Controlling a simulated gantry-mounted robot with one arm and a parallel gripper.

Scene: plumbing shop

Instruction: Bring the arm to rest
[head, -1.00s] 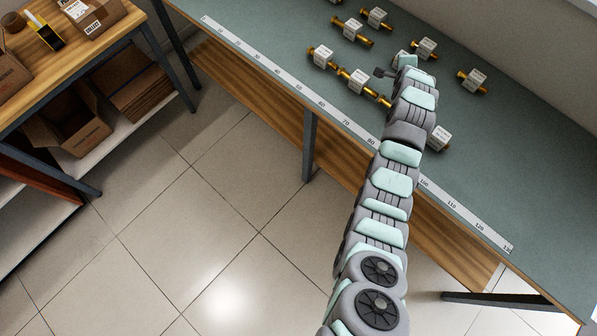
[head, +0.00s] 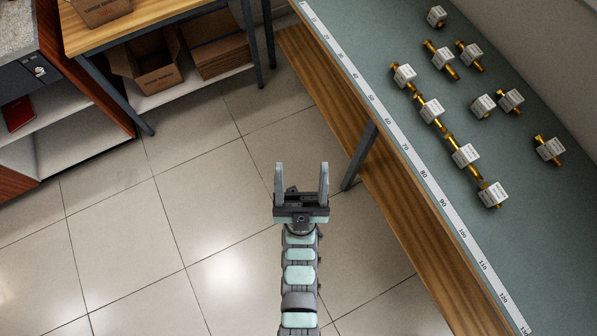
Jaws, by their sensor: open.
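My arm reaches up from the bottom edge of the head view, over the tiled floor. My gripper (head: 301,170) is at its end, with two fingers pointing up the picture and spread apart. Nothing is between the fingers. The gripper is clear of the workbench (head: 400,95), which lies to its right.
Several brass fittings with white labels, one of them (head: 466,155) near the ruler strip (head: 408,148), lie on the green bench top. A bench leg (head: 359,155) stands right of my gripper. A wooden table (head: 150,22) with cardboard boxes (head: 150,75) below is upper left. Open floor (head: 200,215) lies left.

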